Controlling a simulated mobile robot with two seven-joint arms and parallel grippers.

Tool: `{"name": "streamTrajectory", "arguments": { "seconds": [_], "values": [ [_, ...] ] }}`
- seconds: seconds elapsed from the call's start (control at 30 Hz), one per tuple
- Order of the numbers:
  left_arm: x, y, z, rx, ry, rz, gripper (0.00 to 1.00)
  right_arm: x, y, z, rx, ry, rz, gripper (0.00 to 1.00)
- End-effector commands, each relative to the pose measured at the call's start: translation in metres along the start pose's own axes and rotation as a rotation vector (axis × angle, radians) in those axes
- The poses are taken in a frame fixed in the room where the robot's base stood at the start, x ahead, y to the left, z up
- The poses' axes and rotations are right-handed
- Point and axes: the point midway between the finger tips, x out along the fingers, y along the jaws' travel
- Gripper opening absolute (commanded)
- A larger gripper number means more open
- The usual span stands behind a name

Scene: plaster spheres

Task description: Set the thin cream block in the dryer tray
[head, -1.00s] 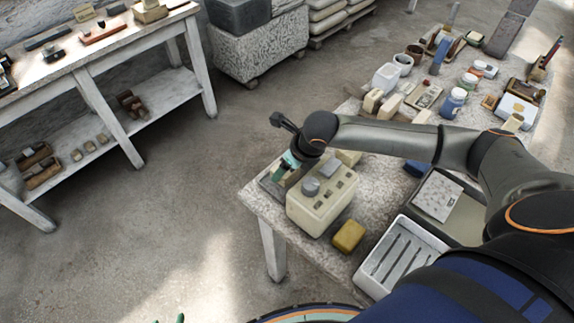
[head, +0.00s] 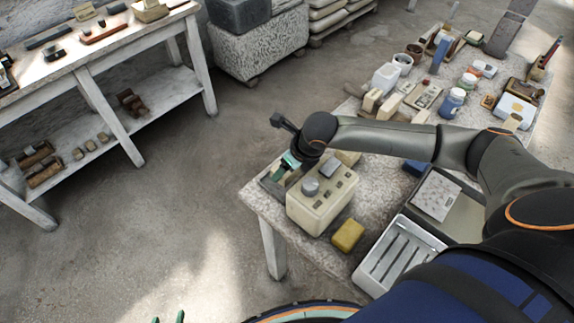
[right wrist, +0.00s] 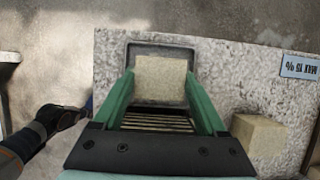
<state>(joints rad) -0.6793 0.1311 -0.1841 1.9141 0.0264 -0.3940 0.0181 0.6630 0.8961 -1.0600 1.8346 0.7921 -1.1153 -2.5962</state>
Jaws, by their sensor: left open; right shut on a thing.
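My right gripper (right wrist: 160,92) has green fingers on both sides of a cream block (right wrist: 160,78) and is shut on it. The block is over the far part of a dark-rimmed tray (right wrist: 190,53), whose slats show nearer the gripper. I cannot tell whether the block touches the tray. In the head view the right gripper (head: 290,161) is partly hidden by its wrist, above the tray's dark edge (head: 271,188) at the table's near left corner. My left gripper (head: 169,319) shows only its green fingertips at the bottom edge, apart and empty.
A cream box with knobs (head: 318,212) stands close beside the tray, with a yellow block (head: 347,235) next to it. A white ribbed tray (head: 385,262) is at the near edge. Containers and tools crowd the far table. Floor lies open to the left.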

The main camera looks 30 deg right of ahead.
Motion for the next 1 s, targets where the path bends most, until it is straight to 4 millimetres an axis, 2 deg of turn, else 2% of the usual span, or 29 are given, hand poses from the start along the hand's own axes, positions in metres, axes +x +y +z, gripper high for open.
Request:
{"name": "streamTrajectory", "arguments": {
  "seconds": [1.0],
  "values": [
    [-0.0058,0.0004,-0.0070,0.000,0.001,0.000,0.61,-0.0005,0.0000,0.0009,0.000,-0.002,0.000,0.02]
  ]
}}
